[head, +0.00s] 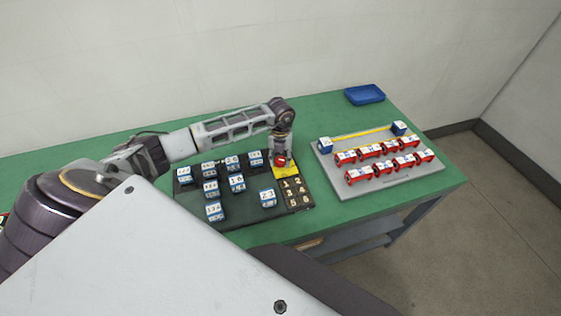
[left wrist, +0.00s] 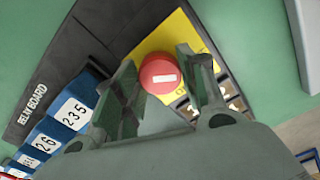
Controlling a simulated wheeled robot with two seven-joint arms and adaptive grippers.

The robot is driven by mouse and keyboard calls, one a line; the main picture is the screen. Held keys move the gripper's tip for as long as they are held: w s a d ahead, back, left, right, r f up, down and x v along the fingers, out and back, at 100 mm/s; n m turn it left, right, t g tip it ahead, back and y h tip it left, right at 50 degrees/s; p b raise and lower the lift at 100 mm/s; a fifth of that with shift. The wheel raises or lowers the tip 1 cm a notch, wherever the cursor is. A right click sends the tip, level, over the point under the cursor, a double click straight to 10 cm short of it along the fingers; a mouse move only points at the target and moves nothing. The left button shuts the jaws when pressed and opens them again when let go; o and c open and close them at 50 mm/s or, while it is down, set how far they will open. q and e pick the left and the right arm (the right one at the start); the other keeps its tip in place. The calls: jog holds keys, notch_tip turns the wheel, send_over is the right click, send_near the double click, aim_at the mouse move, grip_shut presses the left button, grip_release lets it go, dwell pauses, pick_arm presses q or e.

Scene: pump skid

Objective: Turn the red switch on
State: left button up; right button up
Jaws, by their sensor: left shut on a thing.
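The red switch (head: 280,161) is a round red knob with a white bar on its face, on the yellow plate (head: 286,173) at the far right corner of the black relay board (head: 240,206). My left gripper (head: 281,155) reaches down over it from above. In the left wrist view the red switch (left wrist: 160,74) sits between the two fingers of my left gripper (left wrist: 157,78), which are shut on it. The marks on the yellow plate are partly hidden by the knob and fingers. My right gripper is not in view.
Several blue and white numbered relays (head: 237,183) stand on the board left of the switch. Numbered keys (head: 293,190) lie just in front of the yellow plate. A grey panel (head: 390,190) with red valves is to the right. A blue tray (head: 364,94) sits at the back.

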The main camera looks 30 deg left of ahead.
pick_arm(q)
jog(key=m+b, duration=0.2)
jog(key=m, duration=0.2)
jog(key=shift+f+b, duration=0.1)
jog(key=shift+b, duration=0.3)
jog(key=m+b, duration=0.2)
jog(key=m, duration=0.1)
jog(key=shift+m+b, duration=0.35)
jog(key=shift+m, duration=0.25)
jog(key=shift+m+b, duration=0.6)
jog(key=shift+m, duration=0.7)
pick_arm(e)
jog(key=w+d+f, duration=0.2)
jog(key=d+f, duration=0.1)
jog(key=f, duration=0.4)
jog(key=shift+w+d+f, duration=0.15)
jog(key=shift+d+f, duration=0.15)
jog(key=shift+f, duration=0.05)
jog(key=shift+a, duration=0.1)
